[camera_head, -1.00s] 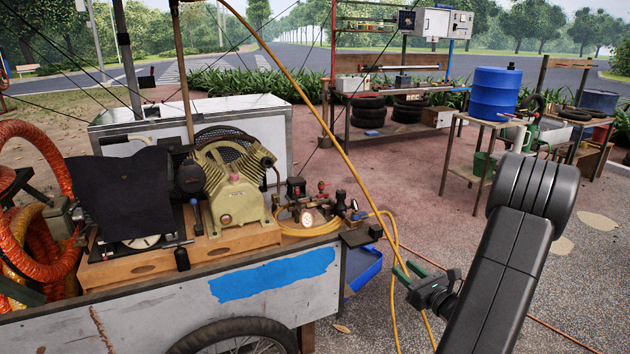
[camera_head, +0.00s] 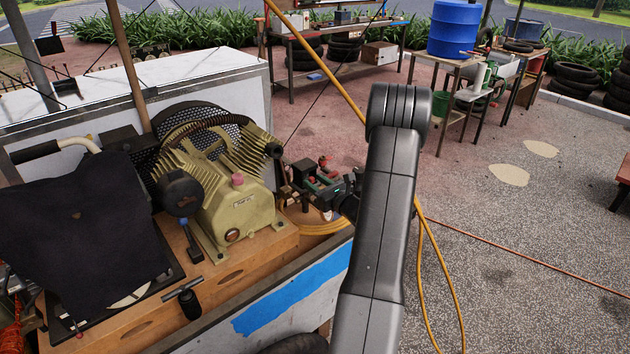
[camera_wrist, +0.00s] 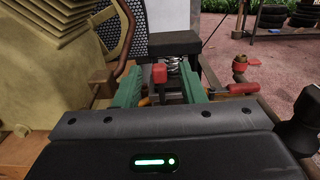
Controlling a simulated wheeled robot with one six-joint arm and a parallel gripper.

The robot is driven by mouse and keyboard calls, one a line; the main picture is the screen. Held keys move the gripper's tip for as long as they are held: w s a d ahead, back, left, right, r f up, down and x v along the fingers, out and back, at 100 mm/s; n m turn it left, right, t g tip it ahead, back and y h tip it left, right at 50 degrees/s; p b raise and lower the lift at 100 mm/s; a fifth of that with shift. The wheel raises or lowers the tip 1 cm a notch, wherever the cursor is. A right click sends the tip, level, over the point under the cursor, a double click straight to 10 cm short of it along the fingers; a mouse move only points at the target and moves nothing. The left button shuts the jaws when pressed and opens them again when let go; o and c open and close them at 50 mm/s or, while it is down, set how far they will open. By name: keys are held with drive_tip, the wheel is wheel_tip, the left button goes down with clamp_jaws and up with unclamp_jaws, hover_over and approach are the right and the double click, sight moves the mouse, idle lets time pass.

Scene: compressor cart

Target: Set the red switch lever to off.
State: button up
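A small red lever (camera_wrist: 159,74) stands upright in the wrist view, just below a black box (camera_wrist: 173,43) with a coil spring under it. My gripper (camera_wrist: 163,82) is open, with one green finger on each side of the red lever. A gap seems to show between the lever and each finger. In the head view my gripper (camera_head: 318,180) is among the fittings right of the compressor, and my arm and the fittings hide part of it. I cannot tell the lever's setting.
The tan compressor (camera_head: 232,205) stands close on the left. Right of the fingers in the wrist view are a red valve knob (camera_wrist: 239,64) and a red handle (camera_wrist: 238,89). A yellow hose (camera_head: 437,265) hangs off the cart. The paved ground on the right is open.

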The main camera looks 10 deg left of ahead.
drive_tip(key=shift+w+a, duration=0.25)
drive_tip(key=shift+a, duration=0.15)
drive_tip(key=shift+d, duration=0.1)
clamp_jaws()
